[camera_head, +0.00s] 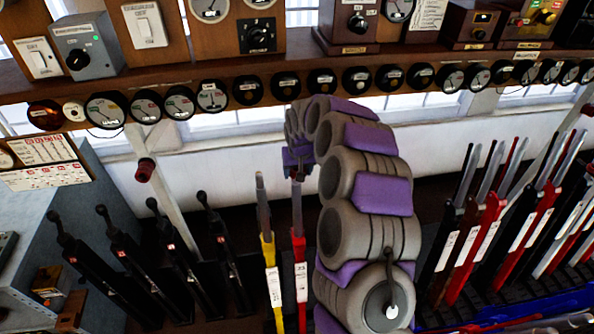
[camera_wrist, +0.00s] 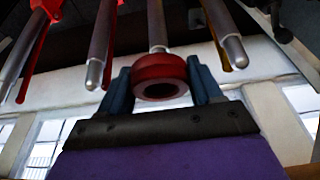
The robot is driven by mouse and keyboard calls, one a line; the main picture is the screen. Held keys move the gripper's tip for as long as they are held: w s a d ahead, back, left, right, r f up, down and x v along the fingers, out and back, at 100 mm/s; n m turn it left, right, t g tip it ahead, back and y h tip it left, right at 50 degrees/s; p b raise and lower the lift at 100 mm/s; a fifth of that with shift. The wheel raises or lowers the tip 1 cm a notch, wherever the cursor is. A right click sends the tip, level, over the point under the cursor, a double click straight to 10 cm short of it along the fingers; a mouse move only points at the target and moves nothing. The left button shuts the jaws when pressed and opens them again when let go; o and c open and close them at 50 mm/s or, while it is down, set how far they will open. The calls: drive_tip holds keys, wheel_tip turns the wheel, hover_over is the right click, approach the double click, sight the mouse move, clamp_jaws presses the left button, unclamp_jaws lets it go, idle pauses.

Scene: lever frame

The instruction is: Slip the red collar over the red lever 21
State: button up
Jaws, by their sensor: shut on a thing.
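My gripper (camera_wrist: 159,80) has its two blue fingers shut on the red collar (camera_wrist: 162,70), one on each side, in the wrist view. The collar's dark hole faces the camera. A grey lever shaft (camera_wrist: 157,22) comes down to the collar's far rim; I cannot tell whether its tip has entered the hole. In the head view the red lever (camera_head: 299,245), with a white plate whose number is too small to read surely, stands right of the yellow lever (camera_head: 268,250). My gripper (camera_head: 298,158) is just above the red lever's top. The collar is not clear there.
Several black levers (camera_head: 170,255) stand to the left and more red and black levers (camera_head: 480,225) to the right. A shelf of dials (camera_head: 290,85) runs above. A dark red cylinder (camera_head: 145,170) is by a white post. Neighbouring shafts (camera_wrist: 100,45) flank the collar.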

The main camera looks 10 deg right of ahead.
drive_tip(key=shift+w+d+f+p, duration=0.1)
drive_tip(key=shift+w+d+p, duration=0.25)
drive_tip(key=shift+w, duration=0.5)
drive_tip(key=w, duration=0.1)
drive_tip(key=w+f, duration=0.1)
drive_tip(key=w, duration=0.1)
drive_tip(key=shift+f, duration=0.1)
drive_tip(key=shift+w+a+f, duration=0.1)
drive_tip(key=shift+w+a, duration=0.1)
drive_tip(key=shift+w, duration=0.2)
drive_tip(key=shift+w+a+f, duration=0.1)
drive_tip(key=shift+w+a, duration=0.05)
drive_tip(key=shift+w, duration=0.25)
drive_tip(key=shift+w+d, duration=0.1)
drive_tip(key=shift+w, duration=0.15)
drive_tip(key=shift+d, duration=0.2)
drive_tip(key=shift+a, duration=0.2)
drive_tip(key=shift+s, duration=0.15)
